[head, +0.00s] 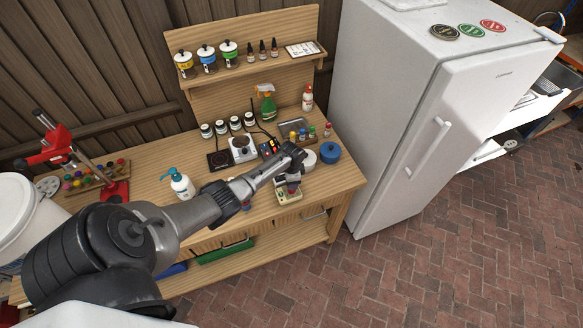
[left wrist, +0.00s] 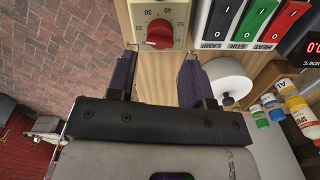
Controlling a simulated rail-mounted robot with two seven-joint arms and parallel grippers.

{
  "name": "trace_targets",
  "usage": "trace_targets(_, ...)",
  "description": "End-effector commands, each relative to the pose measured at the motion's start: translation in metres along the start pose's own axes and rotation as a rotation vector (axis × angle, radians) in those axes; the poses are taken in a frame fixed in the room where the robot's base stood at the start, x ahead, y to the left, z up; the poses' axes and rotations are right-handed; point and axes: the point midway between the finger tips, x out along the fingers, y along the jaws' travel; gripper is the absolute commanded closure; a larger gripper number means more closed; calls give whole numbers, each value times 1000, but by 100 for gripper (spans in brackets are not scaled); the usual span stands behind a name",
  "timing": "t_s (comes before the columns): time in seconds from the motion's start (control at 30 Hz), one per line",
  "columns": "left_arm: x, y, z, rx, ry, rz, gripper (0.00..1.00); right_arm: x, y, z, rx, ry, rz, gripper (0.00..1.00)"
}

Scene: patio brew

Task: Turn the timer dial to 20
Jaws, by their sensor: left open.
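The timer (head: 289,194) is a small cream box near the front edge of the wooden bench. In the left wrist view its face (left wrist: 174,8) shows a printed number scale around a red dial (left wrist: 159,32). The number the dial points to cannot be told for sure. My left gripper (head: 291,168) is above the timer and partly covers it in the head view. In the left wrist view the fingers of this gripper (left wrist: 158,62) are spread apart with nothing between them. The dial lies just past the fingertips, roughly centred between them. My right gripper is in neither view.
A switch panel (left wrist: 250,22) with black, green and red switches stands beside the timer. A white round object (left wrist: 231,80) is close to one finger. A blue pot (head: 330,153), small bottles (head: 311,132) and a hot plate (head: 242,149) are nearby. A white fridge (head: 400,110) stands right of the bench.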

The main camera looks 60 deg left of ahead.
Motion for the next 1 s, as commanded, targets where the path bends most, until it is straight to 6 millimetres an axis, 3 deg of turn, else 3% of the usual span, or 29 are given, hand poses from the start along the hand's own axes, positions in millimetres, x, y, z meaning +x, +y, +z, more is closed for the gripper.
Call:
trace_targets(0.1, -24, -1, 0, 1, 2, -3, 54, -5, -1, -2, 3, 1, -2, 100)
trace_targets(0.4, -66, -1, 0, -1, 1, -2, 54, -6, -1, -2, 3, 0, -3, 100)
trace_targets(0.63, -79, 0, 0, 0, -1, 0, 54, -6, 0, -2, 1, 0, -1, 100)
trace_targets(1.0, -80, 0, 0, 0, -1, 0, 54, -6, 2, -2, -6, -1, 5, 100)
